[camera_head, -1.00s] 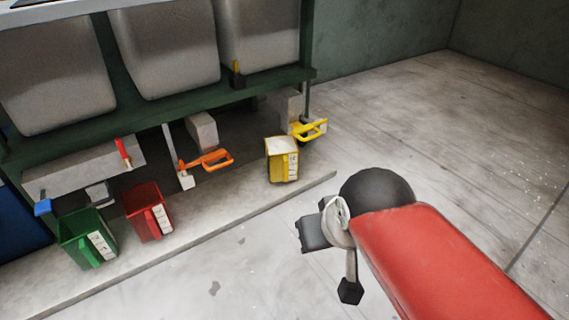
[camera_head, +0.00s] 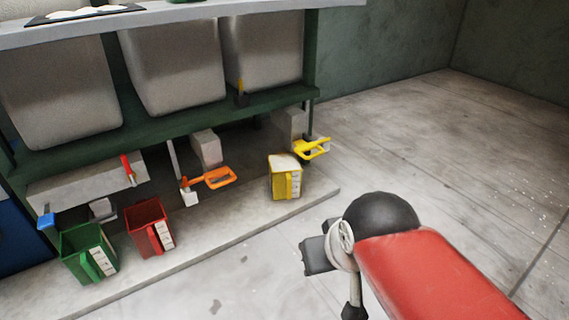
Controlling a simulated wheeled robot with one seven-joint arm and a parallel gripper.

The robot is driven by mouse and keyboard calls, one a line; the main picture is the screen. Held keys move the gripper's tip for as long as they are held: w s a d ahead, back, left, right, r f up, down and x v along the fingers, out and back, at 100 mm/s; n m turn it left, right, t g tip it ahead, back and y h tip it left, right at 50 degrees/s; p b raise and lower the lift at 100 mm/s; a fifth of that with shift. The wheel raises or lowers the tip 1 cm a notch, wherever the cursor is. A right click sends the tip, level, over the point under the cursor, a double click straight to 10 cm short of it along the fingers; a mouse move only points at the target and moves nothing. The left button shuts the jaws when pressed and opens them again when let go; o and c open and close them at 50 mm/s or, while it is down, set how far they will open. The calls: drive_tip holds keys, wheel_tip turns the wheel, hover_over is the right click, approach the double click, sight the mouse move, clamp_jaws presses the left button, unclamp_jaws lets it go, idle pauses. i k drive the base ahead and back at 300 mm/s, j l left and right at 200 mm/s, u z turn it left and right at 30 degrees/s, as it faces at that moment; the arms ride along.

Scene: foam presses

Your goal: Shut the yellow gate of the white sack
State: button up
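Three whitish sacks or bins hang in a green frame; the right one (camera_head: 262,50) has a small upright yellow lever (camera_head: 241,88) near its lower left edge. A yellow loop handle (camera_head: 312,148) sticks out below the rail at the frame's right post. I cannot tell which of these yellow parts is the gate, or whether it is open. My gripper (camera_head: 330,275) is in front of the frame, over the floor, below and right of the yellow handle and clear of it. It seems empty, and its finger opening is not clear.
An orange handle (camera_head: 212,179) and a red lever (camera_head: 128,169) are under the rail. Open floor (camera_head: 430,140) lies to the right.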

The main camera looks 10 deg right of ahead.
sight(302, 147)
drive_tip(key=i+z, duration=0.5)
drive_tip(key=z, duration=0.2)
drive_tip(key=i+j+z, duration=0.1)
drive_tip(key=i+z, duration=0.25)
drive_tip(key=k, duration=0.1)
